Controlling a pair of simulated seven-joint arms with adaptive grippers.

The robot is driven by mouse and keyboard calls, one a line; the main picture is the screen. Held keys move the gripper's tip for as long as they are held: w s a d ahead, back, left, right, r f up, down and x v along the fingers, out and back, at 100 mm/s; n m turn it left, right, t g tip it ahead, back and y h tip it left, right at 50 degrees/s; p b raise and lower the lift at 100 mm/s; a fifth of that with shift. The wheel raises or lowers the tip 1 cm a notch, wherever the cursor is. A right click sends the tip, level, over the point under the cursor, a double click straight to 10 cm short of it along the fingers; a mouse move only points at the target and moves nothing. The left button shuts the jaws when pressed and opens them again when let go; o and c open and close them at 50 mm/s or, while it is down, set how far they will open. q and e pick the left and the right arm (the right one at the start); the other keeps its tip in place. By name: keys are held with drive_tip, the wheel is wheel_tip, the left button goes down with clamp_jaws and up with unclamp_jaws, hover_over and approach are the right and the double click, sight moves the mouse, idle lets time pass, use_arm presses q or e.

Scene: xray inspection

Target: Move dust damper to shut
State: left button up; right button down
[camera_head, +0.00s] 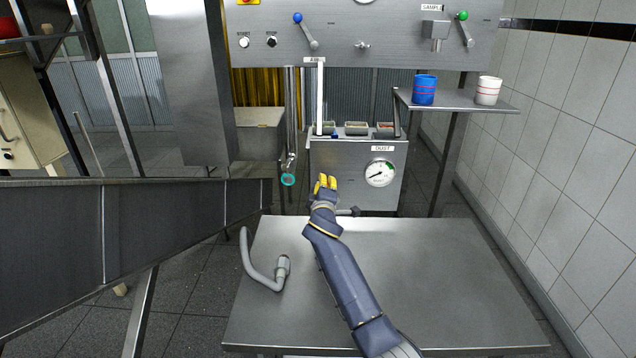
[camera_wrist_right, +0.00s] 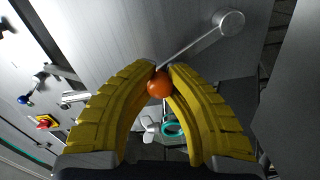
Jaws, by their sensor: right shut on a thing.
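In the right wrist view, an orange ball knob (camera_wrist_right: 159,85) sits at the end of a thin metal lever (camera_wrist_right: 193,46), which runs up and right to a round pivot on a steel panel. It appears to be the dust damper handle. My right gripper (camera_wrist_right: 163,72) has its yellow fingertips closed around the knob. In the head view my right gripper (camera_head: 326,183) is in front of the steel cabinet (camera_head: 340,160), left of the DUST label (camera_head: 382,148) and gauge (camera_head: 380,172). The knob is hidden there. My left gripper is not in view.
A steel table (camera_head: 440,270) with a bent grey pipe (camera_head: 264,272) lies below my right arm. A shelf (camera_head: 455,99) at right holds a blue cup (camera_head: 424,89) and a white cup (camera_head: 488,91). Small trays (camera_head: 357,128) sit on the cabinet top. A chute (camera_head: 60,230) fills the left.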

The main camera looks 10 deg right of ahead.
drive_tip(key=shift+w+a+f+n, duration=0.1)
drive_tip(key=shift+a+f+n, duration=0.15)
drive_tip(key=shift+a+n, duration=0.45)
drive_tip(key=c, duration=1.2)
unclamp_jaws()
drive_tip(key=shift+f, duration=0.1)
drive_tip(key=s, duration=0.4)
drive_tip(key=s+a, duration=0.1)
drive_tip(key=s, duration=0.3)
drive_tip(key=s+a, duration=0.1)
drive_tip(key=s, duration=0.3)
drive_tip(key=shift+w, duration=0.1)
